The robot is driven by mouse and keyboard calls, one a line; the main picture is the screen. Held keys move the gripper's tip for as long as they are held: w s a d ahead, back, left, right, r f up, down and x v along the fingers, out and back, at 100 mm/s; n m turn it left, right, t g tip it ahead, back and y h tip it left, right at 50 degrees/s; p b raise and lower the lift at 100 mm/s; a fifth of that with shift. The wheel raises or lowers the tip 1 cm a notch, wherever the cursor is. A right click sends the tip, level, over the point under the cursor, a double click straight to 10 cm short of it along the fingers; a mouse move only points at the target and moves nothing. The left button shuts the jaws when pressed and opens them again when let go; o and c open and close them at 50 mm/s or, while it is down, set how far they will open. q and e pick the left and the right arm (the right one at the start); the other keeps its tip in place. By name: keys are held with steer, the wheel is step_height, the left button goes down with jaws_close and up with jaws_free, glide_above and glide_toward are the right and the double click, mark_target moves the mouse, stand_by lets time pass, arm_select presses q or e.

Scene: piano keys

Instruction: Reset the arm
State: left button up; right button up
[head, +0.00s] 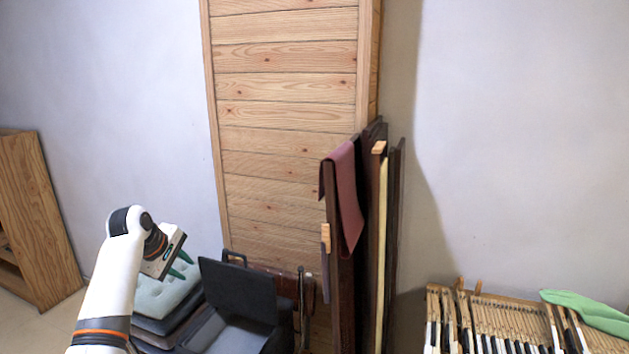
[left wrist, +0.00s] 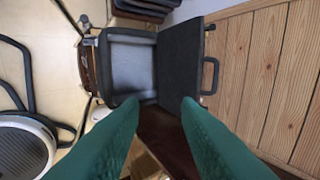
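My left arm (head: 107,290) comes up from the bottom left of the head view, white with dark and orange bands. My left gripper (head: 183,265) has green fingers that stand apart, with nothing between them. In the left wrist view the two green fingers (left wrist: 160,108) are also spread and empty. In the head view the gripper appears in front of a pale green cushioned stack (head: 160,297). I cannot tell how far it is from the stack. My right arm and gripper are not in view.
An open black case (head: 238,290) stands near my left gripper. Dark boards (head: 343,270) with a reddish cloth (head: 347,200) lean by a wooden panel (head: 285,140). Piano keys (head: 490,335) with a green cloth (head: 590,308) are at lower right. A wooden shelf (head: 40,215) stands left.

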arm_select(q)
steer(key=s+f+m+g+y, duration=0.1)
steer(key=s+f, duration=0.2)
steer(key=f, duration=0.9)
steer(key=s+f+m, duration=0.2)
steer(key=f, duration=1)
steer(key=s+d+f+m+g+y+b, duration=0.1)
steer(key=s+f+m, duration=0.1)
steer(key=s+f, duration=0.65)
steer(key=s+d+f+m+g+b, duration=0.15)
steer(key=s+f, duration=0.35)
steer(key=f, duration=0.7)
steer(key=s+d+f+m, duration=0.1)
steer(key=s+f+m, duration=0.1)
steer(key=s+f, duration=0.7)
steer(key=s+f+m, duration=0.3)
steer(key=s+f, duration=0.3)
steer(key=s, duration=0.6)
steer(key=s+d+f+m, duration=0.1)
steer(key=s+f, duration=0.1)
steer(key=s, duration=0.6)
steer(key=s+d+f+m+g, duration=0.1)
steer(key=s+f+m, duration=0.1)
steer(key=s, duration=0.6)
steer(key=s+d+f+m, duration=0.2)
steer(key=s, duration=0.7)
steer(key=shift+f+g, duration=0.25)
steer(key=shift+g, duration=0.1)
steer(key=shift+w, duration=0.1)
